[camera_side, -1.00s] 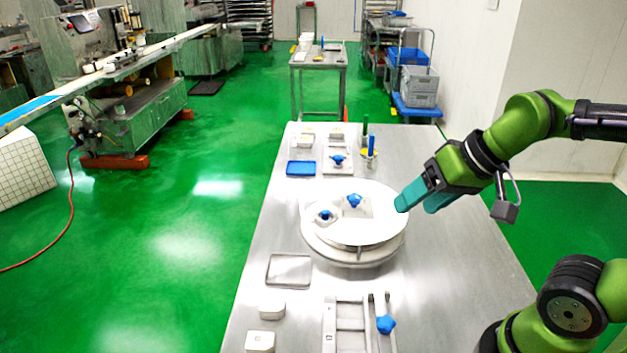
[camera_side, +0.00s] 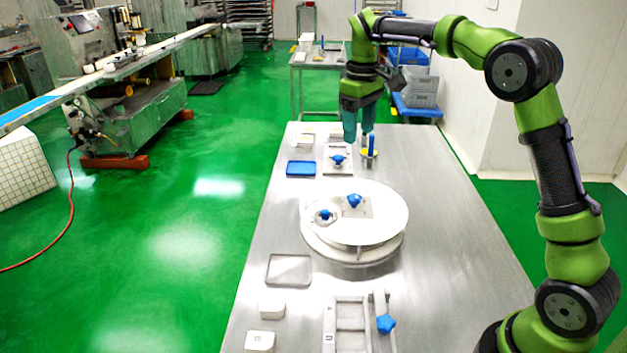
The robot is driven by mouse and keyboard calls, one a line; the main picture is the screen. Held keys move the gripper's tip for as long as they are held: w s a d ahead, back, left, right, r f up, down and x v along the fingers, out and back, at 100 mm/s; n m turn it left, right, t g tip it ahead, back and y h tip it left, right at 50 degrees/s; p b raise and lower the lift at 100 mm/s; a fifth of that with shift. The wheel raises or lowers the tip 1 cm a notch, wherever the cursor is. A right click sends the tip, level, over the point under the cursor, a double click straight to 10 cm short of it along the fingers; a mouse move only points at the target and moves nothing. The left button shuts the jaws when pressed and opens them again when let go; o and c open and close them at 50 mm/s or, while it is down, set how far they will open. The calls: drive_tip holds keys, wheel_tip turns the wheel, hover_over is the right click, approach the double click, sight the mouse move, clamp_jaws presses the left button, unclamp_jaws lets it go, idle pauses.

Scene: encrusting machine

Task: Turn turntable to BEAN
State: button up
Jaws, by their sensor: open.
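The white round turntable (camera_side: 382,226) stands in the middle of the steel table. On its top are a plate with a blue star knob (camera_side: 354,200) and a smaller part with a blue knob (camera_side: 324,214). No BEAN label can be read at this size. My gripper (camera_side: 358,138) points down above the far part of the table, behind the turntable and clear of it. Its two teal fingers are open, close to a blue-topped upright piece (camera_side: 371,146). Whether they touch that piece I cannot tell.
A blue tray (camera_side: 301,169) and a plate with a blue knob (camera_side: 338,160) lie behind the turntable. An empty shallow tray (camera_side: 289,270), white blocks (camera_side: 271,311) and a metal frame with a blue star knob (camera_side: 386,324) lie in front. The table's right side is bare.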

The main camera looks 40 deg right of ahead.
sight(354, 195)
wheel_tip(354, 195, down, 17)
drive_tip(key=shift+r, duration=0.1)
idle(0.4)
clamp_jaws()
